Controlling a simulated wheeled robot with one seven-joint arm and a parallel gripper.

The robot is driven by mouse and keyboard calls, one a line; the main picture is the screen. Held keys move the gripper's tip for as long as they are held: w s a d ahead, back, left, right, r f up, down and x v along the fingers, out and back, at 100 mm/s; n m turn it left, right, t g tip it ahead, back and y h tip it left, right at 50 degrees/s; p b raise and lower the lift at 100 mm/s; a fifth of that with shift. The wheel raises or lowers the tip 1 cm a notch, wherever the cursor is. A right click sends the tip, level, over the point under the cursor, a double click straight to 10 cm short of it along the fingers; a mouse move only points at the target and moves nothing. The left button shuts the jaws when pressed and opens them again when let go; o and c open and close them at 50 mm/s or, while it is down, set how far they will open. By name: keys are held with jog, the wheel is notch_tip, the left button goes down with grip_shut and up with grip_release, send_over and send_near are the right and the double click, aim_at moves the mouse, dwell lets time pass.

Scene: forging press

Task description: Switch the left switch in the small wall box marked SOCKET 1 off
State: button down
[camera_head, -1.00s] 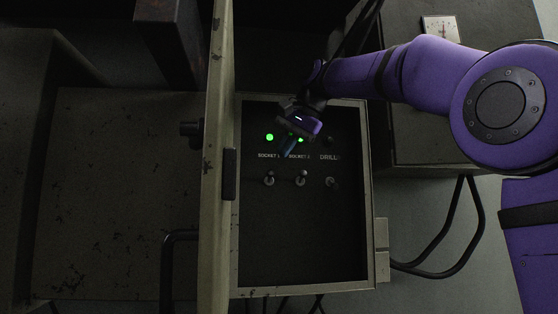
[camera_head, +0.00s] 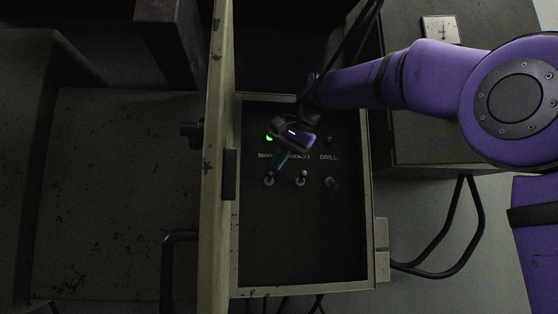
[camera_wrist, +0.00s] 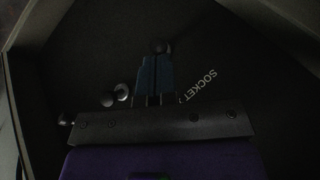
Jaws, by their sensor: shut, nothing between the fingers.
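The open wall box (camera_head: 304,240) has a dark panel with labels SOCKET 1, SOCKET 2 and DRILL. The left switch (camera_head: 269,180) is a small metal toggle under the SOCKET 1 label; its lever seems to point up. A green lamp (camera_head: 269,138) glows above that label. My gripper (camera_head: 279,164) is shut and empty, its bluish fingers just above and slightly right of the left switch, partly covering the labels. In the wrist view, the shut fingertips (camera_wrist: 156,60) point at a toggle knob (camera_wrist: 161,47), apparently the left switch. Contact cannot be told.
The middle switch (camera_head: 300,180) and right switch (camera_head: 331,183) sit close beside the left one. The box's open door (camera_head: 217,210) stands along the left side. My arm reaches in from the upper right. The panel below the switches is clear.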

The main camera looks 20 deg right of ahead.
jog(key=shift+s+a+f+t, duration=0.1)
jog(key=shift+s+f+t, duration=0.25)
jog(key=shift+t, duration=0.35)
jog(key=f+t, duration=0.1)
jog(key=s+f+n+t, duration=0.1)
jog(key=t, duration=0.1)
jog(key=shift+a+f+t, duration=0.1)
jog(key=shift+f+t, duration=0.1)
jog(key=shift+t, duration=0.1)
jog(key=shift+f, duration=0.2)
dwell(0.4)
jog(key=shift+r, duration=0.25)
jog(key=shift+r, duration=0.6)
